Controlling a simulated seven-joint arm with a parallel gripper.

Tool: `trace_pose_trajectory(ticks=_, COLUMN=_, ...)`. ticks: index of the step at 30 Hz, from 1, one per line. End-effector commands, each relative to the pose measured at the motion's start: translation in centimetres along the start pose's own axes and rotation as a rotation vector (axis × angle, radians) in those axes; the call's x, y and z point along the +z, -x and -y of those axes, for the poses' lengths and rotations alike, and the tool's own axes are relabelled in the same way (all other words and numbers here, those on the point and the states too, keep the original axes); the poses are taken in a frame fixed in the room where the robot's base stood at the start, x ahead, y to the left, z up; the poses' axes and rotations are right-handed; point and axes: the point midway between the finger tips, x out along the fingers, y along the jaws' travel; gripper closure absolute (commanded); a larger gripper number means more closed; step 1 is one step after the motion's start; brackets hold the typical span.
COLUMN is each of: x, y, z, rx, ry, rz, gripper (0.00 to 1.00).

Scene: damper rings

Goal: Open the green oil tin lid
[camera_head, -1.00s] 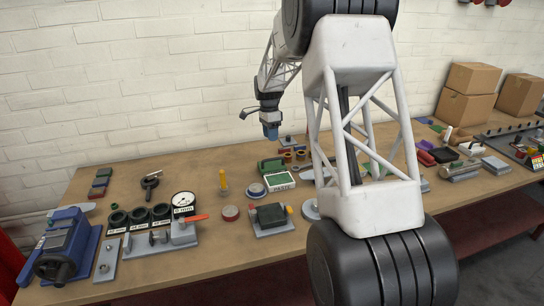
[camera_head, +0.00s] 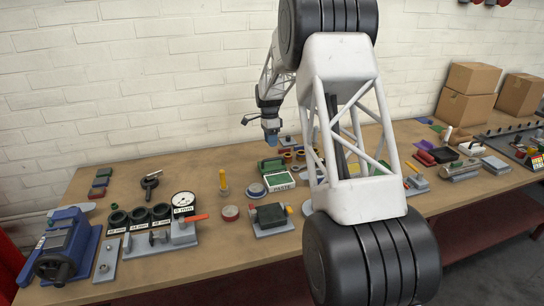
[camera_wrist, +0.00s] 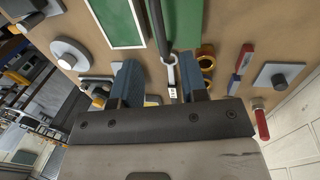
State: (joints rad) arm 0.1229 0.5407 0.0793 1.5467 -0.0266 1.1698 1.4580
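A green-and-white tin with a printed front label (camera_head: 279,181) sits mid-table in the head view. A green lid-like part (camera_head: 271,165) stands at its back edge; I cannot tell whether it is joined to the tin. In the wrist view, a white-edged green panel (camera_wrist: 116,22) and a plain green panel (camera_wrist: 186,24) show at the top. My gripper (camera_head: 271,139) hangs above the table behind the tin. In the wrist view its two blue fingers (camera_wrist: 158,64) stand apart, and I see nothing gripped. A dark rod with a pale, tagged end (camera_wrist: 171,72) shows between them, apparently beyond.
A round grey-and-blue piece (camera_head: 256,190) sits left of the tin, and a dark block on a grey plate (camera_head: 270,216) in front. Brass-coloured rings (camera_head: 288,155) lie behind on the right. A yellow-handled tool (camera_head: 223,181) stands farther left.

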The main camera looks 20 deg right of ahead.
Motion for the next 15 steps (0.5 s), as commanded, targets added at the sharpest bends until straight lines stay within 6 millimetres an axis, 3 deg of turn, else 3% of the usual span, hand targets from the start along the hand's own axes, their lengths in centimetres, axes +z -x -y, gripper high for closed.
trace_pose_trajectory(ticks=15, x=0.0, y=-5.7, z=0.0, rx=0.001, ry=0.000, rz=0.000, gripper=0.60)
